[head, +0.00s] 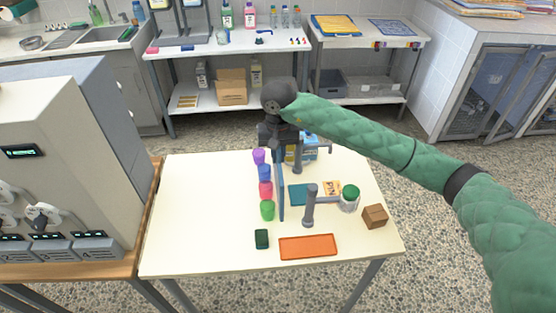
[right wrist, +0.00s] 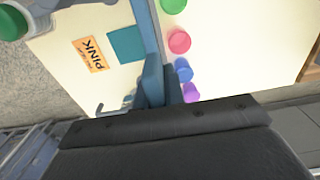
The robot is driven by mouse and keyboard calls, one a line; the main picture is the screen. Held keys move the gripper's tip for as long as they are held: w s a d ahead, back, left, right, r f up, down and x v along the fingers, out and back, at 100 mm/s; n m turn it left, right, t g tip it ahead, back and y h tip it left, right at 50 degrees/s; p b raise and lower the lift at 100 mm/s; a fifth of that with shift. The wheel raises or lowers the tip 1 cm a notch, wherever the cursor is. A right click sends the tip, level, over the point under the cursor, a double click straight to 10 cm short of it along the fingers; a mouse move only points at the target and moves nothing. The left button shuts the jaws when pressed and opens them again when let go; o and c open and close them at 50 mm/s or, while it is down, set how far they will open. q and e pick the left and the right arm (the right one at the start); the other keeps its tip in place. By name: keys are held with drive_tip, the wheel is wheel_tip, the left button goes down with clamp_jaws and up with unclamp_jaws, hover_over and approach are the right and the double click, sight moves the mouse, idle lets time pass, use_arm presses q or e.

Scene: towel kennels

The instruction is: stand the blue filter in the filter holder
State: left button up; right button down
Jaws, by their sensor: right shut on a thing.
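The blue filter (head: 280,195) appears as a thin blue panel seen nearly edge-on, between the row of cups and a flat teal square. My right gripper (head: 284,143) is over its far end. In the right wrist view the jaws (right wrist: 160,88) are shut on the blue panel, which also shows there edge-on (right wrist: 147,22). Whether its lower edge touches the table I cannot tell. Two dark grey uprights, one near (head: 310,205) and one farther back (head: 297,158), stand to its right and may be the filter holder; I cannot tell for certain. My left gripper is not in view.
Purple, blue, red and green cups (head: 267,210) line the panel's left side. The teal square (head: 299,195), a "PINK" card (head: 331,188), a green-lidded jar (head: 349,198) and a brown block (head: 374,216) lie right. An orange tray (head: 308,246) is in front. The table's left is clear.

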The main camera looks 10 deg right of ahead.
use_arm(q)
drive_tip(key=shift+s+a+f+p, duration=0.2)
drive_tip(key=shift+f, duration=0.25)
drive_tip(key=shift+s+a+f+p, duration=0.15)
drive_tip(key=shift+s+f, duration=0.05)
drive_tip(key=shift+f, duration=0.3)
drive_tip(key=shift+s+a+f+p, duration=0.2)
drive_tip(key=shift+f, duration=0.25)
use_arm(e)
drive_tip(key=shift+f, duration=1.5)
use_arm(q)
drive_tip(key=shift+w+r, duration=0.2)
use_arm(e)
drive_tip(key=shift+f, duration=0.1)
drive_tip(key=c, duration=1.6)
unclamp_jaws()
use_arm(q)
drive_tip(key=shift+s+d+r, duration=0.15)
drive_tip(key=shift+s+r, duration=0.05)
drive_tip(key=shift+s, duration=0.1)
use_arm(e)
drive_tip(key=shift+o, duration=0.5)
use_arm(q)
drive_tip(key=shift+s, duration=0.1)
